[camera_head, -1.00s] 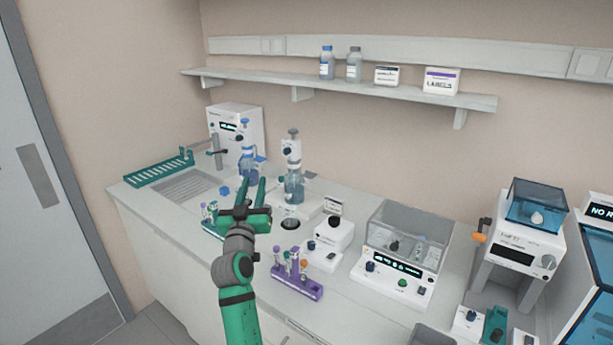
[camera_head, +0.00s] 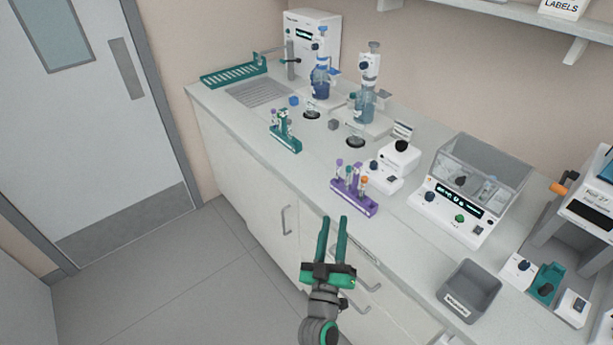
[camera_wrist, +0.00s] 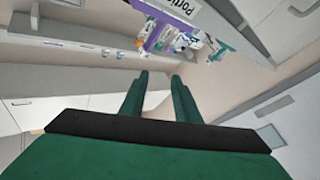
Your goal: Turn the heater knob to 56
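No label reading "heater" is legible. A white device with a clear lid (camera_head: 480,172) stands on the bench, with a lit display (camera_head: 460,199), a dark blue knob (camera_head: 430,196) and a green knob or button (camera_head: 460,218) on its front. The display digits are too small to read. Left of it, a small white device (camera_head: 399,156) has a black knob (camera_head: 401,146) on top. My gripper (camera_head: 332,232) is open and empty, in front of the bench drawers and apart from both devices. Its two green fingers also show apart in the wrist view (camera_wrist: 160,85).
A purple tube rack (camera_head: 354,195) stands near the bench front, between my gripper and the devices. A green tube rack (camera_head: 285,135) is further left. A grey bin (camera_head: 468,288) sits at the front right. The floor (camera_head: 160,290) left of my gripper is clear.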

